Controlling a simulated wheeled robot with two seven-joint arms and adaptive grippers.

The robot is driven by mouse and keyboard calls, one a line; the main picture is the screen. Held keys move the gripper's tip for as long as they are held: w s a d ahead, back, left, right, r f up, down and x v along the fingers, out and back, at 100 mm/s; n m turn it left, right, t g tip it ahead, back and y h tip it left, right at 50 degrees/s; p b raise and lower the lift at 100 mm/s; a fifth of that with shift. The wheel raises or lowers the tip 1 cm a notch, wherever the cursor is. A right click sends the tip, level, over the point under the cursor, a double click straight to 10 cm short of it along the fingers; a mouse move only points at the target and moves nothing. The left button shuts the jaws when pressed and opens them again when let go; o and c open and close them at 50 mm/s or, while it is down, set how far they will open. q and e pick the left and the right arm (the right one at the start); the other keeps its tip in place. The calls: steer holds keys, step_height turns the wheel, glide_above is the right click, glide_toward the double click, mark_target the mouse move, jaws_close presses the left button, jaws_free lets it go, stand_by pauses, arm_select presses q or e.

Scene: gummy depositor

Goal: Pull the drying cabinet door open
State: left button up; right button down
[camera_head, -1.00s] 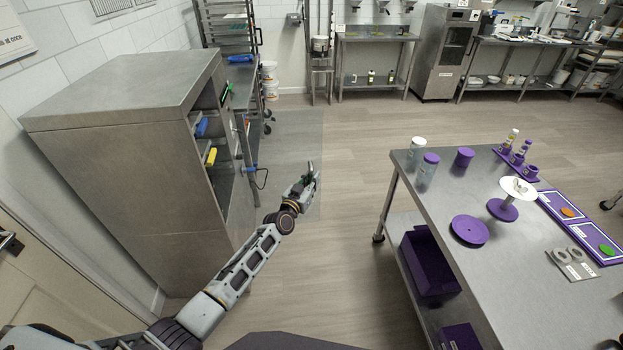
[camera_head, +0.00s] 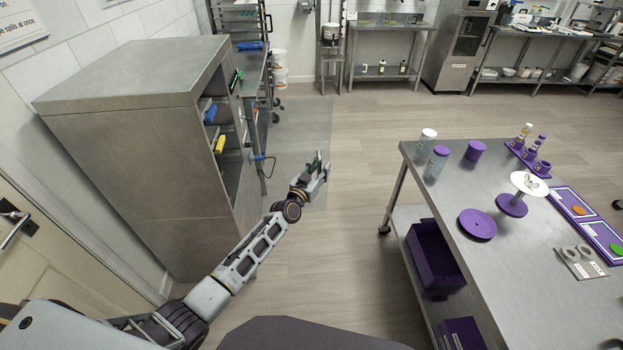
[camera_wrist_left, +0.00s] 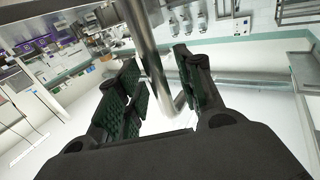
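The drying cabinet (camera_head: 140,130) is a steel box at the left of the head view, with its front open to the right. Its see-through door (camera_head: 298,130) stands swung far out from the far side of the opening. My left gripper (camera_head: 321,171) is at the door's free edge. In the left wrist view, a bent metal bar, which looks like the door handle (camera_wrist_left: 147,50), runs between the spread fingers of this gripper (camera_wrist_left: 160,90). The fingers look open, with no clear grip on the bar. My right gripper is not in view.
Handles in blue (camera_head: 210,115) and yellow (camera_head: 219,144) show inside the cabinet. A steel table (camera_head: 450,215) with purple items stands at the right. Clear floor (camera_head: 345,235) lies between it and the cabinet. A tray rack (camera_head: 240,20) stands behind the cabinet.

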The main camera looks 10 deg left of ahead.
arm_select(q)
steer(key=shift+s, duration=0.15)
steer(key=v, duration=1.1)
steer(key=shift+s+a, duration=0.2)
steer(key=shift+s, duration=0.1)
stand_by(0.9)
